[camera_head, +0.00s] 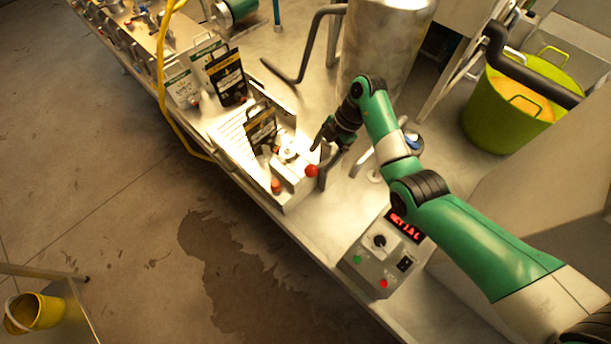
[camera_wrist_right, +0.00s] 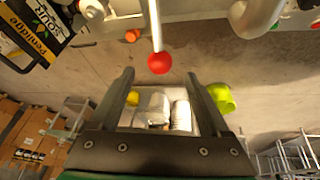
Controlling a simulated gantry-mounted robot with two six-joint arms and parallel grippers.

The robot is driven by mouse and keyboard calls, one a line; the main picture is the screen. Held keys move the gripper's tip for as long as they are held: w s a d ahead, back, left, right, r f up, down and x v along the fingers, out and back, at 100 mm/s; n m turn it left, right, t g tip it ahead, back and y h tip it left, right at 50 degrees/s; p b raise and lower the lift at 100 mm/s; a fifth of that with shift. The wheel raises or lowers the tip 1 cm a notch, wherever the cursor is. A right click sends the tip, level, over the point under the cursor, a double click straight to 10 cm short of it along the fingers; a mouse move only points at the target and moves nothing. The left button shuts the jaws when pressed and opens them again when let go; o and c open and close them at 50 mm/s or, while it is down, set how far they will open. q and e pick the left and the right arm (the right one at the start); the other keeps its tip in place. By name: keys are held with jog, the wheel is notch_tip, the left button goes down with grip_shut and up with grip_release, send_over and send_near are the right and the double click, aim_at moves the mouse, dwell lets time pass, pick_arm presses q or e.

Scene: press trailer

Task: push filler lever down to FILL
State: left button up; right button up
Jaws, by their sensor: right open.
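The filler lever is a thin pale rod ending in a red ball (camera_head: 311,170), at the front of the steel filler on the bench. In the right wrist view the rod comes down from the top edge to the red ball (camera_wrist_right: 159,63). My right gripper (camera_head: 319,164) is open, with its dark fingers close to the ball. In the right wrist view the ball appears between the two fingertips (camera_wrist_right: 159,73), with gaps on both sides. I cannot tell how deep it sits between them. Any FILL marking is not readable. My left gripper is not in view.
A control box (camera_head: 382,256) with a red display sits at right on the bench. A steel tank (camera_head: 385,45) rises behind the gripper.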

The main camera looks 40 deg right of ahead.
jog(key=b+x, duration=0.3)
jog(key=x, duration=0.8)
grip_shut()
